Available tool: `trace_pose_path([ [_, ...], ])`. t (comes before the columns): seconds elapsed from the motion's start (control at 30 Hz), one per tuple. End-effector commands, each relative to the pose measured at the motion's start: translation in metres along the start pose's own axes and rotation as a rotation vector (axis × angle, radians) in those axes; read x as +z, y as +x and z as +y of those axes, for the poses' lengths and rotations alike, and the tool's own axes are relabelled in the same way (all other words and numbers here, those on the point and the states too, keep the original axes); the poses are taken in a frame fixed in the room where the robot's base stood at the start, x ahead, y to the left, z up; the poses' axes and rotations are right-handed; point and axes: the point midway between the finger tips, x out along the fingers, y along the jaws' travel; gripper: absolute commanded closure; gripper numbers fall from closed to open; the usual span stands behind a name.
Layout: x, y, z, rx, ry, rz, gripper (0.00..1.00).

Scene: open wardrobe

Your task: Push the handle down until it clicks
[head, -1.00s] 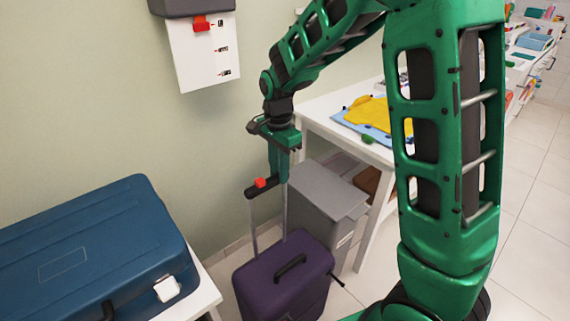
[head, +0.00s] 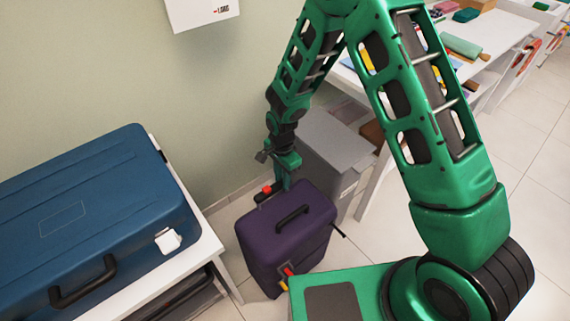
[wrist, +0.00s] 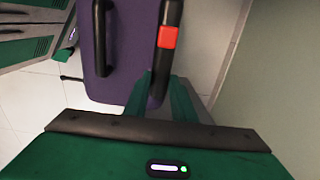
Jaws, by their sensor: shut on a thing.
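A purple suitcase (head: 286,237) stands upright on the floor. Its pull handle, a black bar (head: 259,198) with a red button (head: 267,188), is low, close to the suitcase top at its wall side; I cannot make out any length of pole under it. My gripper (head: 284,184) points down and is shut on one end of the bar. In the wrist view the black bar (wrist: 165,62) runs between my green fingers (wrist: 161,92), with the red button (wrist: 168,37) uncovered beyond them. The suitcase's top carry grip (wrist: 102,40) lies beside the bar.
A grey bin (head: 334,150) stands close behind the suitcase. A blue case (head: 90,215) lies on a white bench (head: 205,245) to the left. The wall is behind; a white table is at the upper right. Tiled floor is open at right.

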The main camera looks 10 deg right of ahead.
Motion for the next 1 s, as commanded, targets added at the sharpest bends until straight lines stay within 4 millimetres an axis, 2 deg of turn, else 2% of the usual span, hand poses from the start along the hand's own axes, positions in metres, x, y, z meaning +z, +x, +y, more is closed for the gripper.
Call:
trace_pose_path([
  [0.2, 0.001, 0.020, -0.002, -0.004, -0.001, 0.000, 1.00],
  [0.63, 0.002, 0.026, -0.003, -0.005, -0.002, 0.000, 1.00],
  [0.67, 0.002, 0.026, -0.003, -0.005, -0.002, 0.000, 0.74],
  [0.73, 0.002, 0.026, -0.002, -0.004, -0.002, 0.000, 0.58],
  [1.0, 0.001, 0.025, -0.001, -0.002, -0.002, 0.000, 0.58],
])
